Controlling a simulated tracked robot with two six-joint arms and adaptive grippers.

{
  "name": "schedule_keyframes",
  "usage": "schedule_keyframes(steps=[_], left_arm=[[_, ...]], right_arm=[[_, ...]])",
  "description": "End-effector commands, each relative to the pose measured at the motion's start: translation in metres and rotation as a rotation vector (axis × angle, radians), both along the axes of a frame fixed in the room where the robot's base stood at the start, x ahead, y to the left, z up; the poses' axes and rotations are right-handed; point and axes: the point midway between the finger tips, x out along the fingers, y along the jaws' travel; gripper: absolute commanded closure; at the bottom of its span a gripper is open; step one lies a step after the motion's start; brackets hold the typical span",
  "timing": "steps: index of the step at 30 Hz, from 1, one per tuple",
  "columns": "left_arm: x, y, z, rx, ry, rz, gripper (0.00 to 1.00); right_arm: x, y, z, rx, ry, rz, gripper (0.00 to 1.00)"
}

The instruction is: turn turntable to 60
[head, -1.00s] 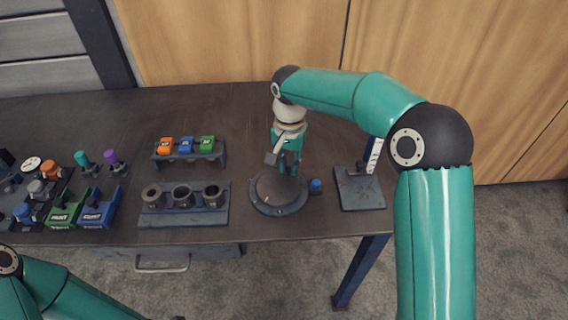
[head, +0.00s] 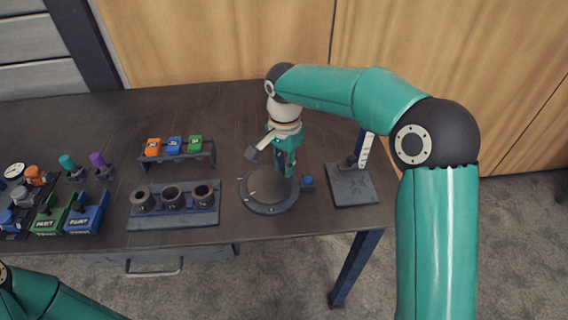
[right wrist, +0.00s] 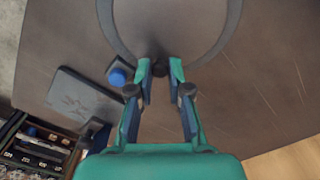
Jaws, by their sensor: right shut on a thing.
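The turntable (head: 259,205) is a round dark disc with a grey ring, standing near the table's front edge. In the right wrist view its ring (right wrist: 112,40) fills the top middle. My right gripper (head: 287,173) reaches down from above to the turntable's far right rim. In the right wrist view the right gripper (right wrist: 160,72) has its fingertips close on both sides of a small dark knob (right wrist: 160,55) at the rim, shut on it. The fingers partly hide the knob. Any scale marks are too small to read. My left gripper is out of view; only part of the left arm shows at lower left.
A blue button (head: 307,182) sits just right of the turntable, also visible in the right wrist view (right wrist: 117,77). A dark plate with an upright post (head: 352,186) stands farther right. A rack with three dark cups (head: 173,216) stands left. Coloured blocks (head: 174,145) sit behind it.

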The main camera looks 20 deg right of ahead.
Motion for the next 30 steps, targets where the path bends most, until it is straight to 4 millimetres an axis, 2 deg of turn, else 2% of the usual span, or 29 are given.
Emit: schedule_keyframes(steps=[3,4,8,20,26,30], left_arm=[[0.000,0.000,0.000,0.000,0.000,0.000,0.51],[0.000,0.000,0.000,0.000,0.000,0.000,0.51],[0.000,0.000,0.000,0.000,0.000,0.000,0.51],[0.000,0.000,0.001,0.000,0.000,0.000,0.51],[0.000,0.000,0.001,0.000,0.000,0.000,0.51],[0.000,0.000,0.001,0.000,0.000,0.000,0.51]], right_arm=[[0.001,0.000,0.001,0.001,-0.005,0.000,1.00],[0.001,0.000,0.001,0.001,-0.005,0.000,0.79],[0.001,0.000,0.001,0.000,-0.004,0.001,0.57],[0.001,0.000,0.005,0.001,-0.003,0.001,0.57],[0.001,0.000,0.031,0.002,-0.006,0.000,0.57],[0.002,0.000,0.060,0.002,-0.007,0.000,0.57]])
